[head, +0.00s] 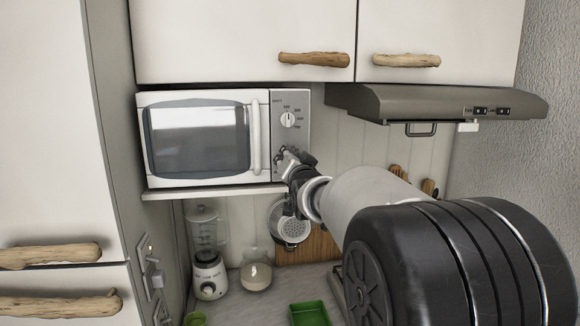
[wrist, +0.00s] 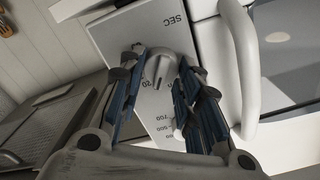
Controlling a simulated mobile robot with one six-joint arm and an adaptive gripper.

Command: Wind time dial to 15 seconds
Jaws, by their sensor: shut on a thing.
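The white microwave (head: 205,140) sits on a shelf under the wall cabinets, its door closed. Its grey control panel (head: 295,102) is at the right, with an upper dial (head: 289,119). My gripper (head: 284,153) is at the lower part of this panel and hides the lower dial in the head view. In the wrist view, the time dial (wrist: 160,68) is a grey round knob with a raised ridge, near the "SEC" lettering. My gripper (wrist: 162,60) is shut on it, one finger on each side. The ridge points toward the bottom of the picture, tilted slightly left. Its exact setting is unreadable.
The microwave door handle (head: 255,138) stands out left of the panel, and close beside my fingers in the wrist view (wrist: 243,65). A range hood (head: 435,103) is at the right. A blender (head: 208,265) and hanging strainer (head: 290,222) are below.

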